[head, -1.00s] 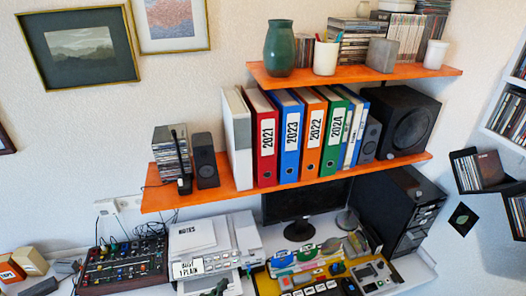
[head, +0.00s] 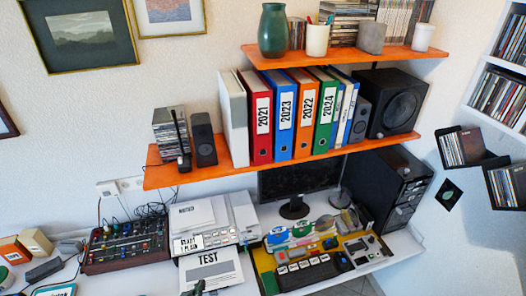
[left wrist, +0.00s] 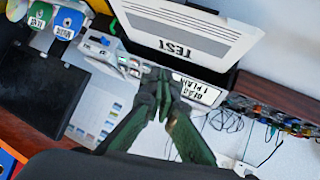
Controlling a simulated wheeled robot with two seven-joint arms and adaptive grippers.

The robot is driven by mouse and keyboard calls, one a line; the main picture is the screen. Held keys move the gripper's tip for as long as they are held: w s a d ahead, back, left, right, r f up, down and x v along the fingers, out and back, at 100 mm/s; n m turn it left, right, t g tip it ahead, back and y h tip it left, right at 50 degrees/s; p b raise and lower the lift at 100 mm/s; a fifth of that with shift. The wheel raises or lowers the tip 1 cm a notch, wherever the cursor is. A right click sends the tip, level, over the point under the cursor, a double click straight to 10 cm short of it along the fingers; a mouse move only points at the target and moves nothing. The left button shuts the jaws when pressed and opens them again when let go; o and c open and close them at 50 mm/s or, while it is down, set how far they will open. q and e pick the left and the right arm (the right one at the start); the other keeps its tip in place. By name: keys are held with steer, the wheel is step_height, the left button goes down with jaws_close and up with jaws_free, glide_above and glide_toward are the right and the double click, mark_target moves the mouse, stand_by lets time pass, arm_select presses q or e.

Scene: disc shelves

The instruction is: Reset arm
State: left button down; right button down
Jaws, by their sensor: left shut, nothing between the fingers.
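My left gripper (head: 198,288) shows only as a small dark green tip at the bottom edge of the head view. In the left wrist view the gripper (left wrist: 163,88) has its two green fingers meeting at the tips, with nothing held. The fingertips appear in front of a white label card (left wrist: 196,89) and below a white sheet marked TEST (left wrist: 185,35). That TEST sheet also lies on the desk in the head view (head: 212,270), just above my gripper tip. My right gripper is in neither view.
An orange shelf (head: 160,178) holds binders, discs and speakers, with another orange shelf (head: 355,58) above. On the desk stand a mixer (head: 127,244), a printer (head: 246,215), a monitor (head: 300,183), and a black computer tower (head: 390,185). Disc holders (head: 508,184) hang at right.

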arm_select(q)
steer(key=s+a+r+m+g+y, duration=0.1)
steer(key=s+a+g, duration=0.35)
steer(key=s, duration=0.85)
steer(key=s+a+r+m+g+y, duration=0.1)
steer(key=s+a+g, duration=0.35)
steer(key=s, duration=0.95)
steer(key=s+d+f+b+x, duration=0.1)
steer(key=s+b+x, duration=0.15)
steer(key=x, duration=1.35)
steer(key=s+d+b+x, duration=0.15)
steer(key=s+x, duration=0.25)
steer(key=x, duration=1.2)
steer(key=s+f+b, duration=0.2)
steer(key=s+f, duration=0.8)
steer(key=f, duration=0.2)
steer(key=s+f+g+b, duration=0.1)
steer(key=s+f+b, duration=0.2)
steer(key=s+f, duration=0.7)
step_height(320, 180, down, 3)
steer(key=shift+s+a+f+m+h+b, duration=0.1)
steer(key=shift+s+a+m+h+b, duration=0.1)
steer(key=shift+a+m+h+b, duration=0.15)
